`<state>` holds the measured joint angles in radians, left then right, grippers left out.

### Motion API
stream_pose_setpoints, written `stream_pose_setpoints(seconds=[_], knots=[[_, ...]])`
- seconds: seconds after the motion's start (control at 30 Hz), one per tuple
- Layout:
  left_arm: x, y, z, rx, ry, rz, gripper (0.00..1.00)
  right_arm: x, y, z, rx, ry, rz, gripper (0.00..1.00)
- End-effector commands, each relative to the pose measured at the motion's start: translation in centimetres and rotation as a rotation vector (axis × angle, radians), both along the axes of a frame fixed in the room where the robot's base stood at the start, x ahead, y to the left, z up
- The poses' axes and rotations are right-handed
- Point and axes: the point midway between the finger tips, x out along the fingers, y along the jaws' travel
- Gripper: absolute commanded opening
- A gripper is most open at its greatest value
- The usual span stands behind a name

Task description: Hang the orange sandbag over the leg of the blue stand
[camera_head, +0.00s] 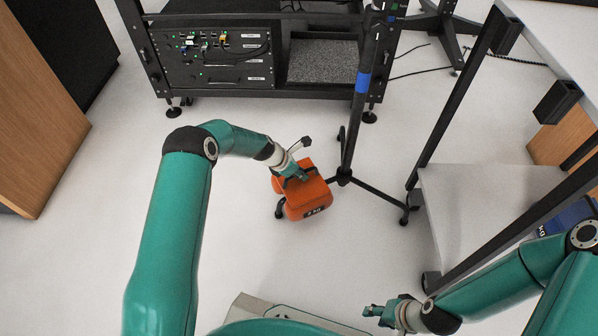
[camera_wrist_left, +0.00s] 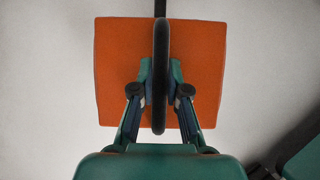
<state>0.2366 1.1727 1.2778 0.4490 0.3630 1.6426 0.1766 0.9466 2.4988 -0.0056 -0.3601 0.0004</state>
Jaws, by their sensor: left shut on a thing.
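The orange sandbag (camera_head: 308,202) is at the stand's left leg and covers most of it; only the leg's foot (camera_head: 280,211) shows at the bag's left edge. The stand (camera_head: 352,135) is a black pole with a blue band and spread legs. My left gripper (camera_head: 296,177) is on top of the bag. In the left wrist view my left gripper (camera_wrist_left: 160,97) is shut on the black handle (camera_wrist_left: 160,60) of the sandbag (camera_wrist_left: 115,60). I cannot tell whether the bag rests on the leg or hangs just above it. My right gripper (camera_head: 376,312) is low and away; its fingers are unclear.
A black equipment rack (camera_head: 225,70) stands behind the stand. A table frame (camera_head: 450,110) with a pale lower shelf (camera_head: 480,195) is on the right. A wooden cabinet (camera_head: 45,100) is on the left. The floor left of the bag is clear.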

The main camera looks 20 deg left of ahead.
Motion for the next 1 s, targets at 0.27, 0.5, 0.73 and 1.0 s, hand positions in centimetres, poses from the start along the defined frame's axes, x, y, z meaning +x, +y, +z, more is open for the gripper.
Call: stream_pose_setpoints(seconds=[0.27, 0.5, 0.73, 1.0], knots=[[0.4, 0.2, -1.8, 0.002, -0.010, 0.003, 0.00, 0.0, 0.0, -1.6, 0.000, 0.000, 0.000, 0.40], [0.4, 0.2, -3.3, 0.001, -0.010, 0.004, 0.00, 0.0, 0.0, -2.1, 0.000, 0.000, 0.000, 0.40], [0.4, 0.2, -4.1, 0.002, -0.011, 0.004, 0.00, 0.0, 0.0, -2.4, 0.000, 0.000, 0.000, 0.40], [0.4, 0.2, -4.2, 0.002, -0.011, 0.004, 0.00, 0.0, 0.0, -2.5, 0.000, 0.000, 0.000, 0.40]])
